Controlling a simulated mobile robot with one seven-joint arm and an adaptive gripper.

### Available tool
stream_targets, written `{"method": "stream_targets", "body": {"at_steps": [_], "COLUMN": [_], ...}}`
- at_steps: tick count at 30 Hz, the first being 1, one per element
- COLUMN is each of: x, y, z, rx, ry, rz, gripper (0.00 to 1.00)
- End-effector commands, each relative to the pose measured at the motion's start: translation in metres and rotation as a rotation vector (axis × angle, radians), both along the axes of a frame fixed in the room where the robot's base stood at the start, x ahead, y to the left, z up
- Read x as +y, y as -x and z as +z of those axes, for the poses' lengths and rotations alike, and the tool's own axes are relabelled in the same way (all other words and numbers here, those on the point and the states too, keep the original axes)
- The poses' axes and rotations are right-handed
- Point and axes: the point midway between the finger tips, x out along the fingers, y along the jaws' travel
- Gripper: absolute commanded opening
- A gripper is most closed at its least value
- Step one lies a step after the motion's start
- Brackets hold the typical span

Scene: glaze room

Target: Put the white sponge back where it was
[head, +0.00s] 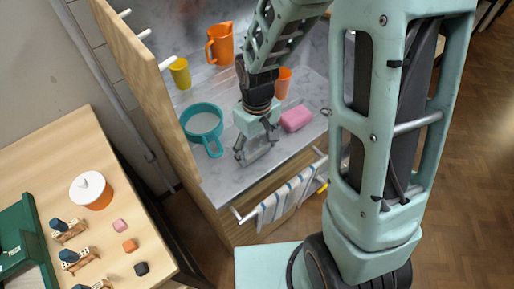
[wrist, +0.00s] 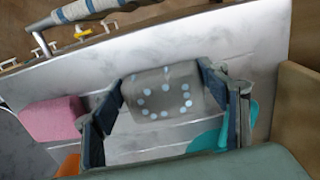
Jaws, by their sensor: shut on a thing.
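My gripper (head: 257,149) is over the front part of the grey marbled counter (head: 225,188). It is shut on a pale grey block with light dots, which looks like the white sponge (wrist: 160,92). In the wrist view the block sits between the two fingers. In the head view the fingers mostly hide it. I cannot tell whether it touches the counter. A pink sponge (head: 296,118) lies just right of my gripper, and shows at left in the wrist view (wrist: 52,119).
A teal pan (head: 186,119) is left of my gripper, its handle close by. An orange jug (head: 220,45), yellow cup (head: 180,73) and orange cup (head: 283,83) stand farther back. A wooden panel (head: 150,85) edges the counter at left. A striped towel (head: 288,197) hangs on the front rail.

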Motion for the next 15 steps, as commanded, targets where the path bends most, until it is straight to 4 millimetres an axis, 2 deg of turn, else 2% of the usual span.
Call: {"method": "stream_targets", "body": {"at_steps": [13, 14, 15], "x": [-0.0002, -0.0003, -0.0003], "y": [-0.0004, -0.0005, -0.0004], "z": [-0.0089, -0.0072, -0.0069], "rx": [-0.001, -0.002, -0.002], "ry": [-0.001, 0.000, 0.000], "rz": [0.000, 0.000, 0.000], "gripper": [0.45, 0.71, 0.76]}}
